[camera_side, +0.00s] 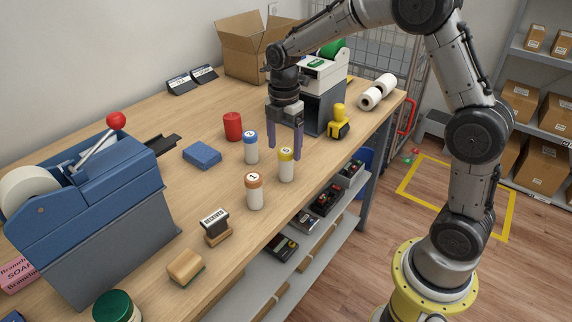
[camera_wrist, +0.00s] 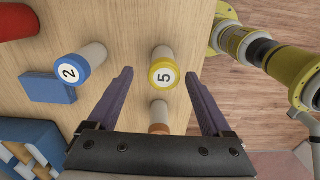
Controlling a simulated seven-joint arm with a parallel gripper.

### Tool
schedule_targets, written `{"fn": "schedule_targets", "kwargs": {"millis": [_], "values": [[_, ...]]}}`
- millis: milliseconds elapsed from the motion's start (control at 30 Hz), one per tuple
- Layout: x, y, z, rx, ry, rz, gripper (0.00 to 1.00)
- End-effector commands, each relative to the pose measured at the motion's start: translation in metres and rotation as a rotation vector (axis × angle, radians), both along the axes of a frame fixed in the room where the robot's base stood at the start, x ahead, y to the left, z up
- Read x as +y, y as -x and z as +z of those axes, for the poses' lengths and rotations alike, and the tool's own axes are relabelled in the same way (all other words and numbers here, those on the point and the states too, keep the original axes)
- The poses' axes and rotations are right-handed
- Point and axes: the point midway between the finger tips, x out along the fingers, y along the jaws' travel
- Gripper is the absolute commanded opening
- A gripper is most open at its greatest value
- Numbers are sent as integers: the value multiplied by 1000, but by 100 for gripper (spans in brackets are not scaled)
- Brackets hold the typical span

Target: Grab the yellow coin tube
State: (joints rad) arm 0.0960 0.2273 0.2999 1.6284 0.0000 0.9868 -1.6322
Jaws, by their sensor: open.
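The yellow coin tube (camera_side: 286,164) is a white upright cylinder with a yellow cap marked 5, standing near the counter's front edge. In the wrist view the yellow coin tube (camera_wrist: 163,74) shows between and beyond the fingertips. My gripper (camera_side: 285,152) is open and empty, pointing down just behind the tube in the side view. The fingers also show in the wrist view (camera_wrist: 162,78). I cannot tell their exact height above the counter. A blue-capped tube (camera_side: 251,147) marked 2 stands to its left, and an orange-capped tube (camera_side: 254,191) marked 1 stands nearer the side camera.
A red cylinder (camera_side: 232,126) and a blue block (camera_side: 202,155) lie left of the tubes. A stamp (camera_side: 215,226) stands in front of them. The counter (camera_side: 150,205) has bare wood around the tubes.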

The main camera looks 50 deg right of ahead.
Motion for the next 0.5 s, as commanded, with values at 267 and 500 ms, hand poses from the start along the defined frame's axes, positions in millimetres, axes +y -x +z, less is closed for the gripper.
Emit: {"fn": "schedule_targets", "kwargs": {"millis": [267,500], "values": [[0,5,-29,3,0,0,84],[0,6,-53,0,0,0,84]]}}
